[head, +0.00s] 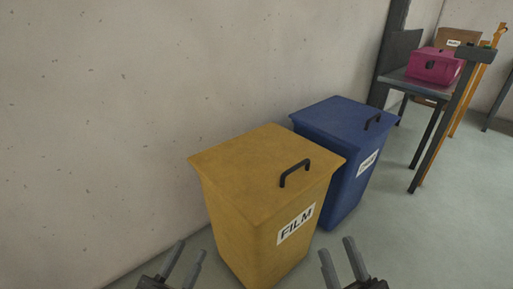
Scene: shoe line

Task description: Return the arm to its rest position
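My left gripper (183,262) shows at the bottom of the head view, left of the middle. Its two fingers stand apart with nothing between them. My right gripper (342,261) shows at the bottom, right of the middle. Its two fingers are also apart and empty. Both point up the picture, in front of the yellow bin (255,235). The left gripper appears left of the bin's lower part and the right gripper to its right. Most of both arms is out of view.
The yellow bin, labelled FILM, has a closed lid with a black handle (295,172). A blue lidded bin (343,190) stands behind it, by a grey wall (150,90). A table (410,84) with a pink box (434,66) stands back right. The right floor (440,235) is clear.

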